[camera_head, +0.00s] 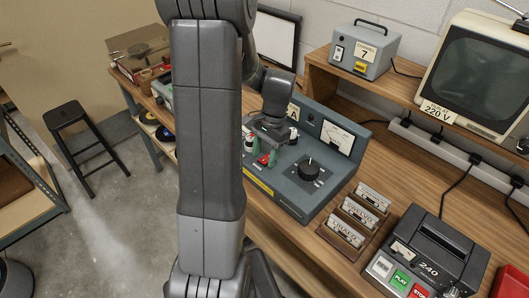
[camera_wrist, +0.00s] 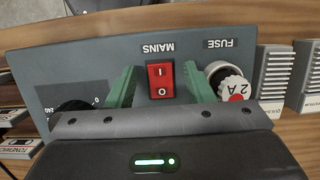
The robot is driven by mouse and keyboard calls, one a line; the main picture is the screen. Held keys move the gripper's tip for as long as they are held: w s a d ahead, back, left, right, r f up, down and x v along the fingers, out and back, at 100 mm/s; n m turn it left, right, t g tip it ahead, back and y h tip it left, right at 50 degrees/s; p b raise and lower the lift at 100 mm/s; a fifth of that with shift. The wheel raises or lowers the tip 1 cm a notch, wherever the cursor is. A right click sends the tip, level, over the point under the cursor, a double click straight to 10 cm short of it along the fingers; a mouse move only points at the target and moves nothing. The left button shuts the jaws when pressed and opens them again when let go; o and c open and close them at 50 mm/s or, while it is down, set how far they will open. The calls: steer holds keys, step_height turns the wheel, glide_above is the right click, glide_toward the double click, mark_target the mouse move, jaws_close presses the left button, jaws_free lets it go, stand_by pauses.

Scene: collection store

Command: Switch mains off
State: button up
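The red mains rocker switch (camera_wrist: 161,80) sits on the grey panel of the control unit (camera_head: 300,195), under the label MAINS, which reads upside down in the wrist view. Its I mark is at the top of that picture and its O mark at the bottom. I cannot tell which end is pressed in. My gripper (camera_wrist: 160,84) is open, with one green finger on each side of the switch and a gap to both. In the head view, my gripper (camera_head: 261,150) points down over the panel; the switch (camera_head: 264,159) shows partly there.
A fuse holder (camera_wrist: 230,85) marked 2 A is close beside one finger. A black knob (camera_head: 308,169) and a meter (camera_head: 337,138) share the panel.

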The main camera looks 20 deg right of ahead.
steer(key=v, duration=1.4)
steer(key=shift+b, duration=0.45)
steer(key=shift+a+f, duration=0.1)
steer(key=p+x, duration=0.1)
steer(key=x, duration=1.2)
steer(key=shift+s+f, duration=0.1)
steer(key=shift+f, duration=0.4)
